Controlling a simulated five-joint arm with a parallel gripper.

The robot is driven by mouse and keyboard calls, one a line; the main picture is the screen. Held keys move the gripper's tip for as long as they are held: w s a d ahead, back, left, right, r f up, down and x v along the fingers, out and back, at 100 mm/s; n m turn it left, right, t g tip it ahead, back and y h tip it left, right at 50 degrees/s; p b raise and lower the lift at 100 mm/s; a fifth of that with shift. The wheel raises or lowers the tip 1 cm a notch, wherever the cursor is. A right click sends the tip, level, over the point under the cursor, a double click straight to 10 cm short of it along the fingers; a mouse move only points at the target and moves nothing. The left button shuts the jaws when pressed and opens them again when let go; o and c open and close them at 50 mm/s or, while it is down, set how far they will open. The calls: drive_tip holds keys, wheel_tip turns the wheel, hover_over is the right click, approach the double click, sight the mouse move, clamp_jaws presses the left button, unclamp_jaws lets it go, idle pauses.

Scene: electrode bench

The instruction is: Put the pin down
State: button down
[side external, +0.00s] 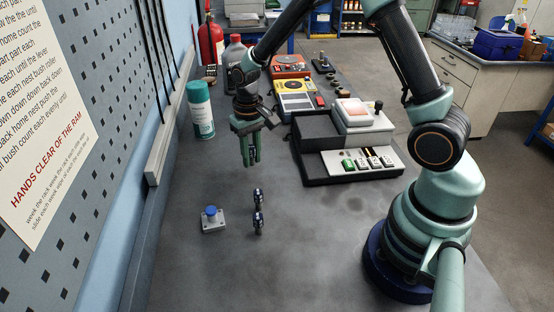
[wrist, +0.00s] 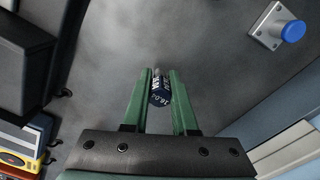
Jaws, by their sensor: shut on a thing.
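In the wrist view the pin (wrist: 160,94) is a short dark blue cylinder with white lettering and a paler far end. My gripper (wrist: 159,80) is shut on it, with one green finger on each side. In the side view my gripper (side external: 251,161) points down over the bench, left of the black tiered stand. The pin is not distinct between the fingers there, and its exact height above the bench is hard to tell.
A grey plate with a blue button (side external: 211,213) lies nearer the side camera; small dark pieces (side external: 258,222) show beside it. A teal-capped can (side external: 200,110) stands left, the black tiered stand (side external: 315,160) right, a yellow meter (side external: 295,100) behind.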

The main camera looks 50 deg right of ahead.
sight(252, 164)
drive_tip(key=shift+f, duration=1.95)
drive_tip(key=c, duration=0.7)
unclamp_jaws()
drive_tip(key=shift+f, duration=0.15)
wheel_tip(252, 164, up, 12)
drive_tip(key=shift+r, duration=0.2)
drive_tip(key=s+r+n+t, duration=0.3)
drive_tip(key=s+r+t, duration=0.2)
drive_tip(key=s+r, duration=0.7)
drive_tip(key=shift+s+a+r+t, duration=0.15)
drive_tip(key=shift+s+a+t, duration=0.2)
drive_tip(key=shift+s, duration=0.2)
